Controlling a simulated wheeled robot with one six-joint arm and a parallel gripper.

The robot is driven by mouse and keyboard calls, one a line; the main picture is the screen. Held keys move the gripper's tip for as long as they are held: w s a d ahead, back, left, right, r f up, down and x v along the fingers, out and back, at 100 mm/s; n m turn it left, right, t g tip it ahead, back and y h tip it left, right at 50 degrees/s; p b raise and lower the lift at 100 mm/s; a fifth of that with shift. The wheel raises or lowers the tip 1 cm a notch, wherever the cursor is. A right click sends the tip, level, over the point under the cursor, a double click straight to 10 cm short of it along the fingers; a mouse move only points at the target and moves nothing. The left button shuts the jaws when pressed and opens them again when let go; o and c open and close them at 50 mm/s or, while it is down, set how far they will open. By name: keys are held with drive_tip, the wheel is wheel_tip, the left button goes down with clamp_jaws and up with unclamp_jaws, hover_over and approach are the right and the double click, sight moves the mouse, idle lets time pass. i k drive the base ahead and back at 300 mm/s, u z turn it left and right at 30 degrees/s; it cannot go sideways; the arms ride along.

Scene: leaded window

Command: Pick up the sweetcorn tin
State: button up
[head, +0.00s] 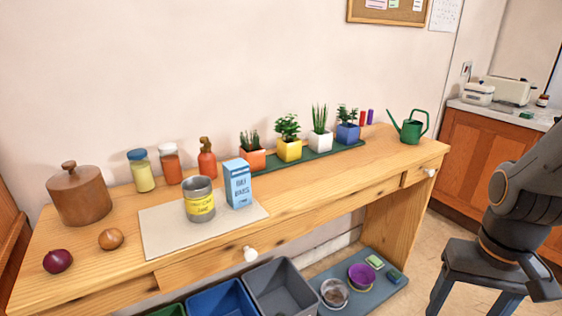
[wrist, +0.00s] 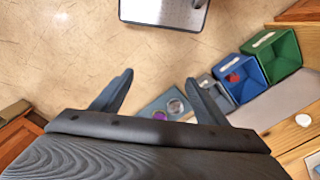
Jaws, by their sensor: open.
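A grey tin with a yellow label (head: 200,205), which I take to be the sweetcorn tin, stands upright on a pale mat (head: 160,231) on the wooden table. Its label print is too small to read surely. A light blue carton (head: 237,184) stands close to its right. My gripper (wrist: 159,77) is open and empty in the wrist view, over the floor and away from the tin. The tin is not visible in the wrist view. In the head view my arm is at the far right, clear of the table, and the gripper's fingers are not visible.
Behind the tin stand jars (head: 142,170) and a red bottle (head: 207,158). Potted plants (head: 289,148) line a green tray. A wooden pot (head: 79,195), an onion (head: 111,239) and a red onion (head: 57,261) are left. Bins (wrist: 272,55) stand below the table. The mat's front is clear.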

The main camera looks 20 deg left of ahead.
sight(198, 191)
drive_tip(key=u, duration=1.7)
drive_tip(key=k, duration=0.35)
drive_tip(key=z, duration=0.15)
drive_tip(key=i, duration=0.85)
drive_tip(key=u, duration=0.45)
